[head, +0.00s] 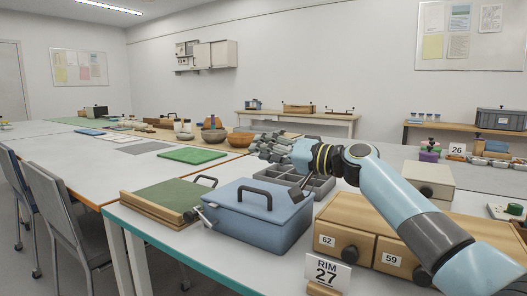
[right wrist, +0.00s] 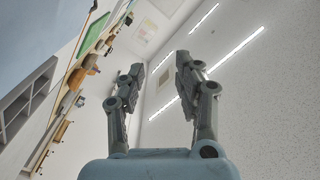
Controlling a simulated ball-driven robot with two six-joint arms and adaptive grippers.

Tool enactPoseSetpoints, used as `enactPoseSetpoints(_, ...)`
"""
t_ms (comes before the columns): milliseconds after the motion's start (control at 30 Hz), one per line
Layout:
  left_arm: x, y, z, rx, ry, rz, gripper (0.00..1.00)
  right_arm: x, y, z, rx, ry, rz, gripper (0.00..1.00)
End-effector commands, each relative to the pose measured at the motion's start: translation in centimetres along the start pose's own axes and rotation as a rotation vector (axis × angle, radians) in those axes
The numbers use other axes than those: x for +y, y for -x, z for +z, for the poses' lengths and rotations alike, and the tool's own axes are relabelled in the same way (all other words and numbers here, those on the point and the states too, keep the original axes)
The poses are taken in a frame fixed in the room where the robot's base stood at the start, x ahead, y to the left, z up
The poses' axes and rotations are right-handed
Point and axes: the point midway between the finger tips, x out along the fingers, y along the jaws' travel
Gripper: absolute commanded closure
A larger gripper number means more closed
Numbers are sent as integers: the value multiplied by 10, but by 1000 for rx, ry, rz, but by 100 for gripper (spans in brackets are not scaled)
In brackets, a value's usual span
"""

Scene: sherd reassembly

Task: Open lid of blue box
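The blue box (head: 259,218) stands on the near table in the head view. Its lid looks closed, with a dark handle on top and a metal latch or lever at its left end. My right gripper (head: 265,147) is above and behind the box, apart from it, pointing left. In the right wrist view my right gripper (right wrist: 158,75) shows two fingers spread apart with nothing between them. The box does not clearly show in the right wrist view. My left gripper is not in view.
A green-topped wooden case (head: 160,201) lies left of the box. A grey compartment tray (head: 315,187) sits right behind it. Chairs (head: 66,205) are at left.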

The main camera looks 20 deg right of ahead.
Motion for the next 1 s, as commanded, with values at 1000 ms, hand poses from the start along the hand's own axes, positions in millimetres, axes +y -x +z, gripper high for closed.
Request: enactPoseSetpoints(1000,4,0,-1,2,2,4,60,0,115,0,-1,0,0,76)
